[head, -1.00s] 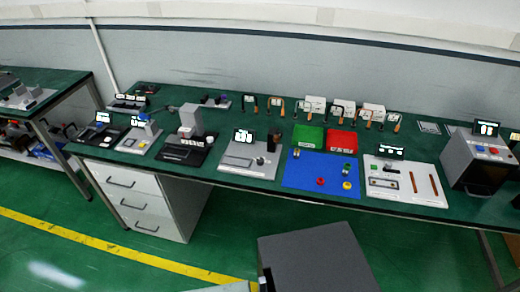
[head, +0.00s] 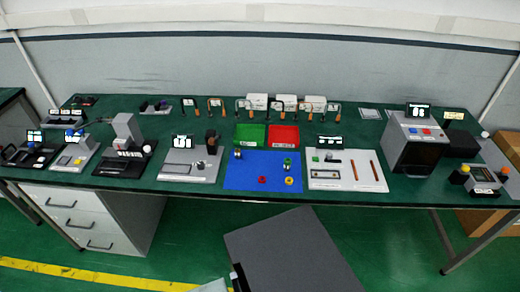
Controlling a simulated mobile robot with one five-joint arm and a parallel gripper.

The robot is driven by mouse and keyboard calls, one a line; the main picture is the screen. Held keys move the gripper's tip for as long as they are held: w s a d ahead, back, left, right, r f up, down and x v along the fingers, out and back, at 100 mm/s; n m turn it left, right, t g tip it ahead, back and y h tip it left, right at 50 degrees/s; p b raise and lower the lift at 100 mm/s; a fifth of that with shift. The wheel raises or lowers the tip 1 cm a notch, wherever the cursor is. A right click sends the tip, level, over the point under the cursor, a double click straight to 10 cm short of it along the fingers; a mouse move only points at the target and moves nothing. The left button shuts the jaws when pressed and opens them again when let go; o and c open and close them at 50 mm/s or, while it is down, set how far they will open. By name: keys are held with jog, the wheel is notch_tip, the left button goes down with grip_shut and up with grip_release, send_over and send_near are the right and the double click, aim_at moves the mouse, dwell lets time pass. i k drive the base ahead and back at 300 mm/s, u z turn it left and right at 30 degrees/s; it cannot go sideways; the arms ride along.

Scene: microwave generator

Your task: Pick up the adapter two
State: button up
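The blue mat (head: 262,184) lies on the green workbench and carries several small parts. A red ring-shaped part (head: 262,180) and a yellow one (head: 289,181) lie near its front edge. A green and metallic part (head: 287,164) stands at its right, and a small metallic part (head: 238,154) is at its back left. I cannot tell which of these is adapter two. My gripper cannot be made out; only grey and black pieces of what seems to be my own body show at the bottom, well in front of the bench.
A microwave-like box (head: 413,145) stands farther right. A drawer cabinet (head: 85,215) is under the bench; green floor is visible in front.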

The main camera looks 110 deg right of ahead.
aim_at(237, 152)
jog(key=k, duration=1.4)
jog(key=u, duration=0.4)
